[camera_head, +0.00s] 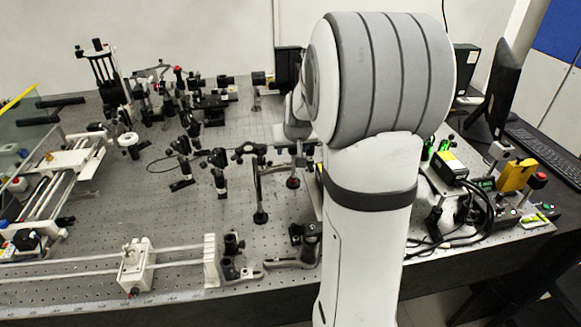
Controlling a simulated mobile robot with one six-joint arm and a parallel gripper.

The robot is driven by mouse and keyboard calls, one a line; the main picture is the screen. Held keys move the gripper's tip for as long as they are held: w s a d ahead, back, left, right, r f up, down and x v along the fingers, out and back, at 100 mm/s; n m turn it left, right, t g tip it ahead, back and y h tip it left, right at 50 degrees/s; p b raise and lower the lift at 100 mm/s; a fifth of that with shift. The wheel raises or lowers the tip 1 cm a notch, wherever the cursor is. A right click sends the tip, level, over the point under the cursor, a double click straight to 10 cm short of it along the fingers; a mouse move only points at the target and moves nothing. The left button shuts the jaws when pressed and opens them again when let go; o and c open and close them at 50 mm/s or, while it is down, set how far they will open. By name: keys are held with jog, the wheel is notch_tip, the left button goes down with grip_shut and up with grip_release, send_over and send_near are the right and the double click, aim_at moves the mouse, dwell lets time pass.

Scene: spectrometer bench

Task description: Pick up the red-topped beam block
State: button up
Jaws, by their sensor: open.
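A small red-topped piece (293,183) on a dark base, which looks like the beam block, stands on the perforated optical bench (110,230), just left of my forearm. My white arm comes up in front and bends down behind itself, hiding part of the bench. My gripper (298,163) is small and dark below the pale wrist and partly covered by the arm. It is open and appears just above the red top. I cannot tell whether its fingers are around the block or apart from it.
Black posts and mounts (260,190) stand close to the left of the block. More optics (185,95) crowd the back left. A white rail assembly (70,160) lies far left. Electronics with a yellow device (515,176) and a monitor (495,90) are at right.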

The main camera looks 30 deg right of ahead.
jog(key=shift+f, duration=0.15)
jog(key=shift+c, duration=0.5)
grip_shut()
dwell(0.9)
